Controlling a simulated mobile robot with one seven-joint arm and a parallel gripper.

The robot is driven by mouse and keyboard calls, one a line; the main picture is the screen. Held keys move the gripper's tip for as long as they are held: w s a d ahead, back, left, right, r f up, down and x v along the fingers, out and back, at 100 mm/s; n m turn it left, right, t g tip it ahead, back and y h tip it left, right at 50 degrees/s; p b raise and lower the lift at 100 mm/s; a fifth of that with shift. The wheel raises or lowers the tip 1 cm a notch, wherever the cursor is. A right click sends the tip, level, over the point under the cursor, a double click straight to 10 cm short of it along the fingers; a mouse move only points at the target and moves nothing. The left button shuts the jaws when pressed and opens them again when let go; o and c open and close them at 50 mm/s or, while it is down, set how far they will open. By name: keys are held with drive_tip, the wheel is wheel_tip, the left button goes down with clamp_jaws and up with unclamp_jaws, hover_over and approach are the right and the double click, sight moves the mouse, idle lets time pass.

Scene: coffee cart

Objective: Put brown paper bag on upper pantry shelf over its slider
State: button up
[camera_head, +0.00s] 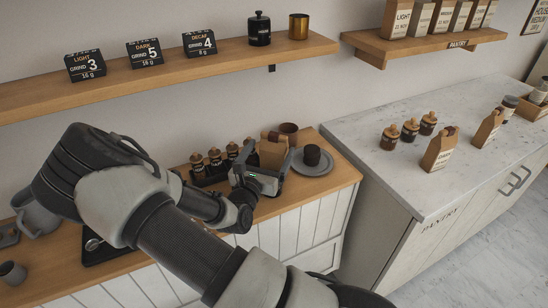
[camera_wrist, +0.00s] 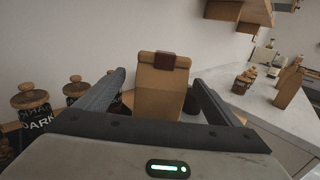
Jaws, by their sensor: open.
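The brown paper bag (camera_head: 273,153) stands on the wooden counter, partly hidden behind my gripper (camera_head: 262,178) in the head view. In the wrist view the bag (camera_wrist: 160,95) is upright, with a dark brown clip on its folded top. My gripper (camera_wrist: 160,78) is open, with one finger to each side of the bag in that view. I cannot tell whether the fingers touch it. The upper pantry shelf (camera_head: 425,43) is on the wall at the right, with a PANTRY label on its front edge and several labelled bags on top. I cannot make out its slider.
Several dark jars (camera_head: 214,158) with wooden lids stand left of the bag. A grey plate (camera_head: 318,168) with a dark cup lies right of it. The marble pantry counter (camera_head: 385,110) holds jars and bags. A longer shelf (camera_head: 130,83) runs above the wooden counter.

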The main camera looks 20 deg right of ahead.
drive_tip(key=x, duration=0.3)
drive_tip(key=shift+d, duration=0.3)
drive_tip(key=shift+c, duration=0.3)
drive_tip(key=c, duration=1.4)
drive_tip(key=shift+r, duration=0.1)
drive_tip(key=c, duration=0.4)
drive_tip(key=shift+c, duration=0.2)
